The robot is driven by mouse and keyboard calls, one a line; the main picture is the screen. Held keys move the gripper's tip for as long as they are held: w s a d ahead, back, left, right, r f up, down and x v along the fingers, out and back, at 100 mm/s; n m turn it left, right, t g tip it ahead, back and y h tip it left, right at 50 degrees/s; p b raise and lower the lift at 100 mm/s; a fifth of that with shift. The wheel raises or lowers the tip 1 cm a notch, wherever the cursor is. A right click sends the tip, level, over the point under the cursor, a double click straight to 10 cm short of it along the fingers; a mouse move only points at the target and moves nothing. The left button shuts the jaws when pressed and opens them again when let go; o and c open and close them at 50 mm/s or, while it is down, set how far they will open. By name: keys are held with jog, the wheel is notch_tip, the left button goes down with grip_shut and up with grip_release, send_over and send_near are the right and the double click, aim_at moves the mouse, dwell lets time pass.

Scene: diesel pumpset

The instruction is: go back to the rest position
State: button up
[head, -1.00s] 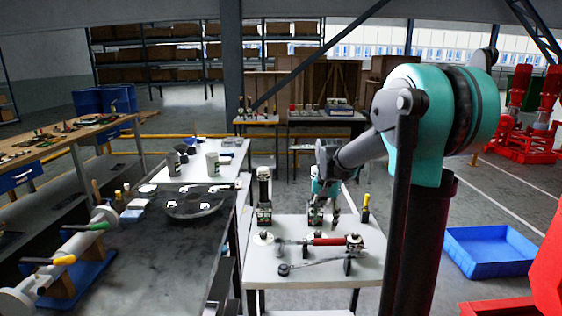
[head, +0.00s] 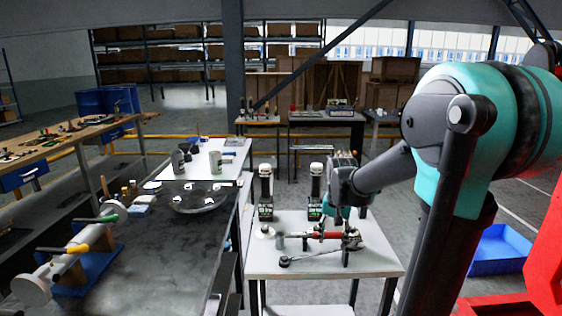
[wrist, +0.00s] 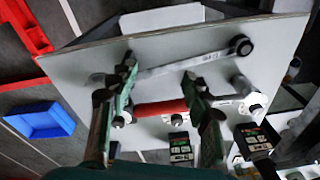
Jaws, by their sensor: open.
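My gripper (head: 345,213) hangs over the right part of the small white table (head: 275,268), with its jaws partly hidden by my wrist in the head view. In the wrist view my gripper (wrist: 160,72) shows two green-and-dark fingers spread apart with nothing held between them. Below them lie a red-handled tool (wrist: 162,107) and a long grey ratchet wrench (wrist: 185,63). The red-handled tool (head: 322,235) and the wrench (head: 315,256) also show in the head view. Two black upright power tools (head: 266,190) (head: 316,188) stand at the table's back, left of my gripper.
A dark workbench (head: 160,255) with a round dark tray (head: 196,202) stands left of the table. A blue bin (head: 500,250) lies on the floor at the right, near red machinery (head: 545,270). Benches (head: 325,117) and shelves stand behind. Floor between is clear.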

jog(key=s+d+f+n+t, duration=0.1)
jog(key=s+f, duration=0.3)
jog(key=s, duration=0.4)
jog(key=s+d+f+n+t, duration=0.1)
jog(key=s+f+n+t, duration=0.1)
jog(key=s, duration=0.6)
notch_tip(320, 180, down, 2)
jog(key=shift+d+f+n, duration=0.25)
jog(key=shift+n, duration=0.35)
